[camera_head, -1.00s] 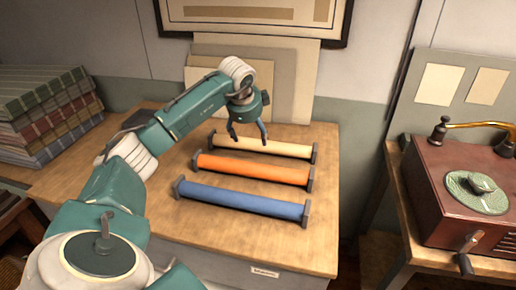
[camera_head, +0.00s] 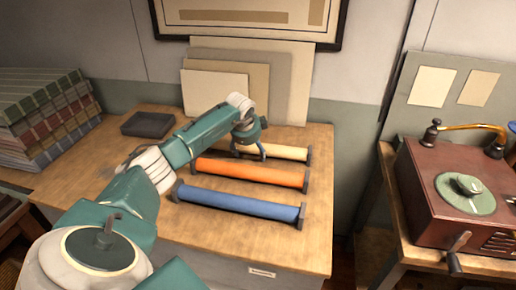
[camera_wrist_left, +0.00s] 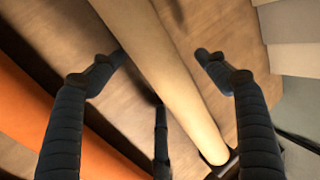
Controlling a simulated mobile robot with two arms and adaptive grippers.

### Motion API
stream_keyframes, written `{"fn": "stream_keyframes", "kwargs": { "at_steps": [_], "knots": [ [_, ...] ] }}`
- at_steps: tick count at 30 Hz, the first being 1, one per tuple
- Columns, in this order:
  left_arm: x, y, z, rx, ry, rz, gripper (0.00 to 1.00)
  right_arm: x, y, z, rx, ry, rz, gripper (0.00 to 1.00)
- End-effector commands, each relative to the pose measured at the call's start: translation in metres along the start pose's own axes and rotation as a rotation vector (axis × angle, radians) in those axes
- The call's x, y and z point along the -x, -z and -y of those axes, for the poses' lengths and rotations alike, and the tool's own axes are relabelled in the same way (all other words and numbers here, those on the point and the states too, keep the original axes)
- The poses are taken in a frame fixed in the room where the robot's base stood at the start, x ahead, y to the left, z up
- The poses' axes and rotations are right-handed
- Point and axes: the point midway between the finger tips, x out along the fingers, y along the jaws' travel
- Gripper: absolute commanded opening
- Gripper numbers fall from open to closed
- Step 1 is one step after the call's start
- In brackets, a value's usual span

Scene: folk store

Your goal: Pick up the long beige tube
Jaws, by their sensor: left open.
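The long beige tube (camera_head: 285,152) lies at the back of the wooden table, behind an orange tube and a blue tube, with a dark bracket at its right end. My left gripper (camera_head: 248,155) is over its left-middle part and hides some of it. In the left wrist view the beige tube (camera_wrist_left: 165,70) runs diagonally between the open fingers of the gripper (camera_wrist_left: 165,75), with fingers on both sides. I cannot tell whether any finger touches it. My right gripper is not in view.
The orange tube (camera_head: 250,173) and blue tube (camera_head: 240,203) lie parallel in front. A dark tray (camera_head: 148,125) sits at the table's back left. Boards (camera_head: 215,92) lean on the wall behind. A red record player (camera_head: 450,195) stands on a separate table at right.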

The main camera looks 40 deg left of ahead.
Motion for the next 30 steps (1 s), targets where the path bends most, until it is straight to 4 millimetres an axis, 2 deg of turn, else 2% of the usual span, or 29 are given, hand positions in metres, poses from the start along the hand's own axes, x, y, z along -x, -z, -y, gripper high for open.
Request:
{"fn": "stream_keyframes", "kwargs": {
  "at_steps": [2, 9, 11, 18, 23, 26, 30],
  "knots": [
    [0.0, 0.0, 0.0, 0.0, 0.0, 0.0, 0.75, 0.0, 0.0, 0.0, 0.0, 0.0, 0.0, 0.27],
    [0.0, 0.0, 0.0, 0.0, 0.0, 0.0, 0.28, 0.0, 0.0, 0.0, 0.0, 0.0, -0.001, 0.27],
    [0.001, 0.0, 0.001, 0.001, 0.002, -0.001, 0.19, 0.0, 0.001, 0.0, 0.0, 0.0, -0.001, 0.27],
    [0.002, 0.0, 0.001, 0.001, 0.002, -0.001, 0.18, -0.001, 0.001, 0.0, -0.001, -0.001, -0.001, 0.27],
    [0.009, 0.0, 0.006, 0.001, 0.004, -0.001, 0.18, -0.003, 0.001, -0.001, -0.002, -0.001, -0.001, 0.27],
    [0.02, 0.0, 0.012, 0.001, 0.005, -0.002, 0.18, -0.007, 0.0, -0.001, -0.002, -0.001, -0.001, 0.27],
    [0.046, 0.0, 0.026, 0.002, 0.008, -0.004, 0.18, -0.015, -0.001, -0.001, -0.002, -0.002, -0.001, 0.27]
  ]
}}
